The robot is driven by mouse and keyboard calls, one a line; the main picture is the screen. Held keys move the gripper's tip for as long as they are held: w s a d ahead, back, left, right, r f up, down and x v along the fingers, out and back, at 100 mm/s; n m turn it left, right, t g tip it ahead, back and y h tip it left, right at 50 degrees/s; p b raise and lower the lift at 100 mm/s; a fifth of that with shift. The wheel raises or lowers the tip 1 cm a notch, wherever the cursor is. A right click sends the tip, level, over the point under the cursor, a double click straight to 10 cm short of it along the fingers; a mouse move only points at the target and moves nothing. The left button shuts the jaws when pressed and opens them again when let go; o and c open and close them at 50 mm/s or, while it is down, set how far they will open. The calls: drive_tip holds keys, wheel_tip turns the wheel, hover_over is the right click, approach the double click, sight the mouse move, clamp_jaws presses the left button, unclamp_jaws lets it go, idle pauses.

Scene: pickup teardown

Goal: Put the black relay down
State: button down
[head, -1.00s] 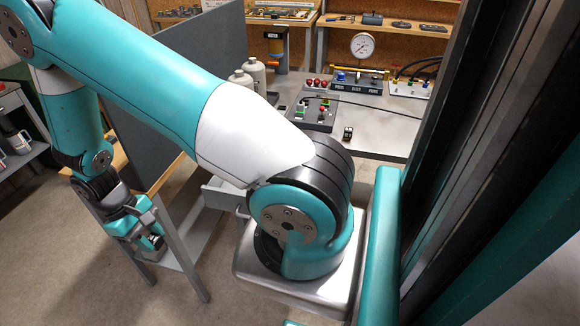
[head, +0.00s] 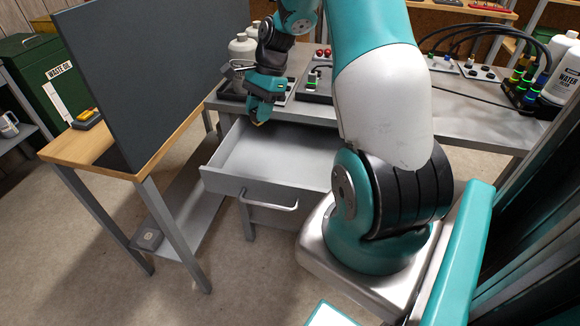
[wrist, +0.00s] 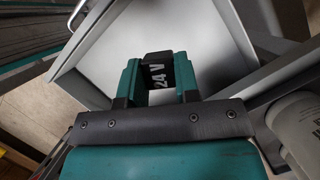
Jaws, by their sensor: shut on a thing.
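In the wrist view my gripper (wrist: 156,82) is shut on the black relay (wrist: 157,66), with one teal finger on each side of it. White "24 V" lettering shows on the relay. The open grey drawer (wrist: 203,40) lies beyond and below the held relay in that view. In the head view my gripper (head: 262,112) points down over the back left part of the drawer (head: 225,183). The relay cannot be made out clearly there. The visible drawer floor is bare.
The grey workbench (head: 480,125) stands behind the drawer, with pale bottles (head: 242,52) and control boxes near my gripper. A dark upright panel (head: 150,70) on a wooden-topped table (head: 75,150) stands at the left. The drawer handle (head: 272,205) juts forward.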

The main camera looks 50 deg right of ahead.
drive_tip(key=s+d+r+m+t+h+b, duration=0.35)
drive_tip(key=s+d+m, duration=0.25)
drive_tip(key=d+m, duration=0.45)
drive_tip(key=m+b, duration=0.2)
approach(295, 156)
drive_tip(key=shift+n+y, duration=0.25)
drive_tip(key=x, duration=0.5)
drive_tip(key=shift+d+f, duration=0.1)
drive_tip(key=shift+f, duration=0.2)
drive_tip(key=shift+f, duration=0.1)
drive_tip(key=c, duration=0.8)
unclamp_jaws()
drive_tip(key=shift+c, duration=0.2)
